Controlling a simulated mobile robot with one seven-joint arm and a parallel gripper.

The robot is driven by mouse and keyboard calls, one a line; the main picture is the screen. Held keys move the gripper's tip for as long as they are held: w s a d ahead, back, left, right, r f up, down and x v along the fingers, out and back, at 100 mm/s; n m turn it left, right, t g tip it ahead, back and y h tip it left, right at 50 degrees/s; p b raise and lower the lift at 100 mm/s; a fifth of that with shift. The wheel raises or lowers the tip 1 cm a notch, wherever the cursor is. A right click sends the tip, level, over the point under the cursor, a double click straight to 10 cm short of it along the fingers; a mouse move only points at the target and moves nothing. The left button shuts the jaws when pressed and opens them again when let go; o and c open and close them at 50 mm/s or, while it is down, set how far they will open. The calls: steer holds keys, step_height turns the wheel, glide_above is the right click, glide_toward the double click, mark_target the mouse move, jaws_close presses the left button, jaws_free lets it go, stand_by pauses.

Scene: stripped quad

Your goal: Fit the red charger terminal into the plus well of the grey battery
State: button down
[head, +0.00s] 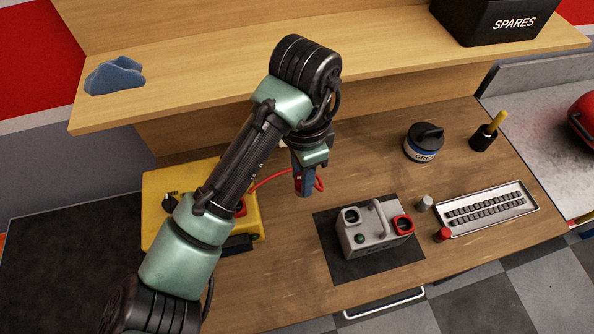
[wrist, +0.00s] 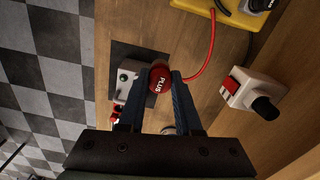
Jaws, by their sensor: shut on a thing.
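My gripper (head: 304,188) is shut on the red charger terminal (wrist: 160,80), a round red piece marked PLUS, seen end-on between the fingers in the wrist view. In the head view my fingers mostly hide it. The gripper is above the bench, left of and behind the grey battery (head: 372,240). The battery stands on a black mat (head: 335,262) and has a carrying handle and a green button. A red-rimmed well (head: 403,224) is at its right end and a dark well (head: 350,215) at its left. In the wrist view the terminal partly covers the battery (wrist: 128,80).
A red cable (wrist: 205,60) runs from the terminal towards the yellow charger (head: 160,200). A white box with a red switch (wrist: 250,93) stands at the right.

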steer(key=d+m+p, duration=0.1)
steer(key=d+p, duration=0.3)
steer(key=d, duration=1)
steer(key=shift+s, duration=0.35)
steer(key=d+p, duration=0.1)
steer(key=d, duration=0.7)
steer(key=shift+s+d+m+p, duration=0.2)
steer(key=shift+d+m+p, duration=0.1)
steer(key=shift+d+m, duration=0.1)
steer(key=shift+f+b, duration=1.4)
steer(key=shift+f, duration=1.15)
